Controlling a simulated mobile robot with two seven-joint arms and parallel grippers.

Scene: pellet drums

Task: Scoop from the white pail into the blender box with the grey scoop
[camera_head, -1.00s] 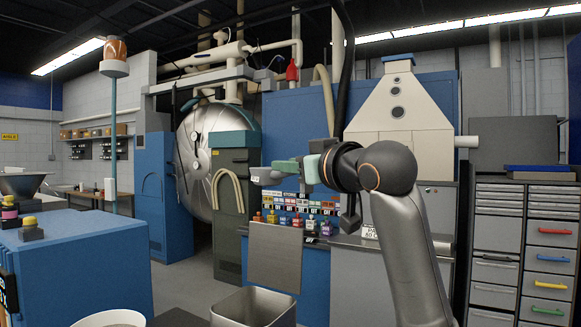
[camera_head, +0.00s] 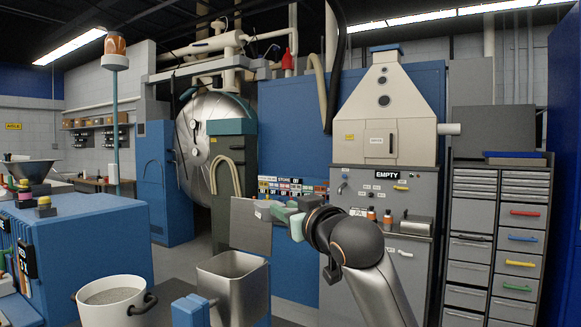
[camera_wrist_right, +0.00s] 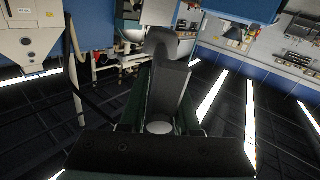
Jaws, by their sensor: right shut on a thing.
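The white pail (camera_head: 126,310) stands at the bottom left of the head view, with grey pellets in it and dark handles at its sides. The blender box (camera_head: 236,298), an open-topped grey metal box, stands to its right; its floor is hidden. A flat grey panel (camera_head: 246,232) stands upright behind the box. My right gripper (camera_head: 280,212) is raised above and beyond the box, in front of the panel's right edge. In the wrist view, its fingers (camera_wrist_right: 163,105) are shut on the grey scoop (camera_wrist_right: 169,80). The scoop is hard to make out in the head view. My left gripper is out of view.
A blue cabinet (camera_head: 90,255) stands at the left behind the pail. A blue block (camera_head: 190,311) is between pail and box at the bottom edge. A grey cabinet (camera_head: 385,180) and a drawer unit (camera_head: 495,250) stand at the right. The air above pail and box is clear.

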